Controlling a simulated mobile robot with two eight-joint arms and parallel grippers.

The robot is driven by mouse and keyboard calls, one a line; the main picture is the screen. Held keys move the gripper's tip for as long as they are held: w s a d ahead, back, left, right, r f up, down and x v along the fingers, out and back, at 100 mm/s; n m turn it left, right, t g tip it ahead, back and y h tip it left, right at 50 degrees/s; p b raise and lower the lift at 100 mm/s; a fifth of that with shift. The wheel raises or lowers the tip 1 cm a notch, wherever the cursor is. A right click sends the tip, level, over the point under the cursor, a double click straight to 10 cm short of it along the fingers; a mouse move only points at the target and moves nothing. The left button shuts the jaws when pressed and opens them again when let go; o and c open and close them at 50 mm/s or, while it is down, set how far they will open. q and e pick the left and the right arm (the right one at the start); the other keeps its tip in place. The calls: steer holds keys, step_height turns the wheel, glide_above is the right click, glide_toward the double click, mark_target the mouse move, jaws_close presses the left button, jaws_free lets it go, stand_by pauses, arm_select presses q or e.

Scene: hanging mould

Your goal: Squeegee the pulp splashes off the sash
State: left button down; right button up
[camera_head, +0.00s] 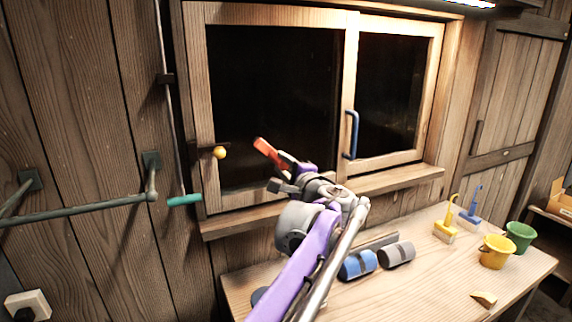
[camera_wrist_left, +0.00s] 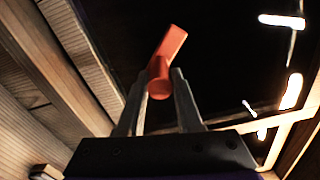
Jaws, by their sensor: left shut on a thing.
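The window has a wide left sash (camera_head: 197,100) and a narrower right sash (camera_head: 434,90), both wood-framed around dark glass. My left gripper (camera_head: 284,172) is in front of the lower part of the left pane, shut on an orange tool, apparently the squeegee (camera_head: 264,148). In the left wrist view, the squeegee (camera_wrist_left: 168,55) shows a round end between the fingers (camera_wrist_left: 158,92) and a flat part slanting up to the right. Whether it touches the glass I cannot tell. I cannot make out pulp splashes; bright streaks in the wrist view may be reflections. My right gripper is not in view.
A blue handle (camera_head: 352,135) sticks out from the right sash, and a yellow knob (camera_head: 219,152) sits at left. The sill (camera_head: 390,184) juts out below. The bench (camera_head: 425,275) holds blue and grey rolls (camera_head: 358,265), brushes (camera_head: 445,230) and buckets (camera_head: 495,252).

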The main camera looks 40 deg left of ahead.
arm_select(q)
steer(key=shift+s+d+f, duration=0.1)
steer(key=shift+s+d, duration=0.25)
steer(key=shift+d, duration=0.05)
steer(key=shift+v, duration=2.3)
steer(key=shift+p+v, duration=0.5)
steer(key=shift+v, duration=1)
